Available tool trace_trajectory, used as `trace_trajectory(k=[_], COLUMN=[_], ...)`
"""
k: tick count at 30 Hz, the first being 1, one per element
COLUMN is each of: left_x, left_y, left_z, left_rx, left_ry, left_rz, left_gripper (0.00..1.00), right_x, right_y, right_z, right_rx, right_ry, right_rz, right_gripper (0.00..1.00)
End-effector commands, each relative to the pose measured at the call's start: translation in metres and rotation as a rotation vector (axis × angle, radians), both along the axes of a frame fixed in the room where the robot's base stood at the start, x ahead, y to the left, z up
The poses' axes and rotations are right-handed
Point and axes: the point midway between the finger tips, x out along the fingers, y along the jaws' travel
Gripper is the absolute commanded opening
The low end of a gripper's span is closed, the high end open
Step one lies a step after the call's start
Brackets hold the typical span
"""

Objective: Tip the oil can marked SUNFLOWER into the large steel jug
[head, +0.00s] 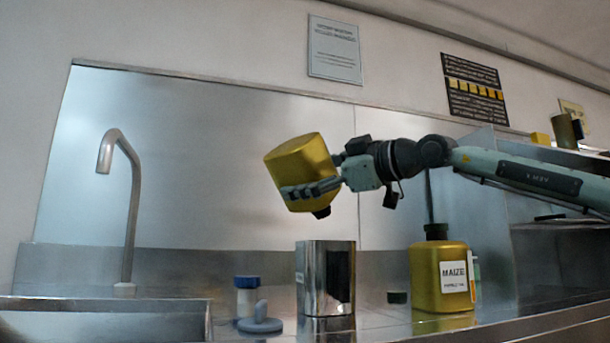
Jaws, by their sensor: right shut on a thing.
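A gold oil can (301,160) is held in the air and tilted, its dark neck pointing down and to the right. Its label does not show, so I cannot read its marking. My right gripper (310,188) is shut on this can, with fingers along its lower side. The large steel jug (312,277) stands upright on the counter below the can, slightly right of it. The can's neck is above the jug and apart from it. No stream of oil is visible. My left gripper is not in view.
A gold can marked MAIZE (427,276) stands right of the jug. A dark cap (397,297) lies between them. A white bottle with a blue cap (247,297) and a grey-blue rounded object (260,325) are left of the jug. A tap (135,200) rises over the sink at left.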

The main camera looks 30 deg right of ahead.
Motion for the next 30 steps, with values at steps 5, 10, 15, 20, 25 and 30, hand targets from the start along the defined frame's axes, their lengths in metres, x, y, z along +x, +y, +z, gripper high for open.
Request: trace_trajectory(k=[5,10,15,20,25,30], left_x=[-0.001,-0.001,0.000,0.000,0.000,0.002], left_y=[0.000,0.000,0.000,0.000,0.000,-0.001], left_z=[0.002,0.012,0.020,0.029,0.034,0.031], left_rx=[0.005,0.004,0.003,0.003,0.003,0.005], left_ry=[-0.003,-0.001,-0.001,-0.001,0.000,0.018], left_rz=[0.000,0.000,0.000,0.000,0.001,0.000], left_gripper=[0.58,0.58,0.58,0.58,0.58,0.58], right_x=[0.000,-0.001,0.000,0.000,0.000,0.000], right_y=[0.000,0.000,0.000,0.000,0.000,0.000], right_z=[0.003,0.017,0.030,0.043,0.050,0.051], right_rx=[0.000,0.000,0.000,0.000,0.000,0.000], right_ry=[-0.002,-0.002,-0.003,-0.001,-0.001,-0.001], right_rz=[0.000,0.001,0.000,0.000,0.000,0.000], right_gripper=[0.34,0.34,0.34,0.34,0.34,0.34])
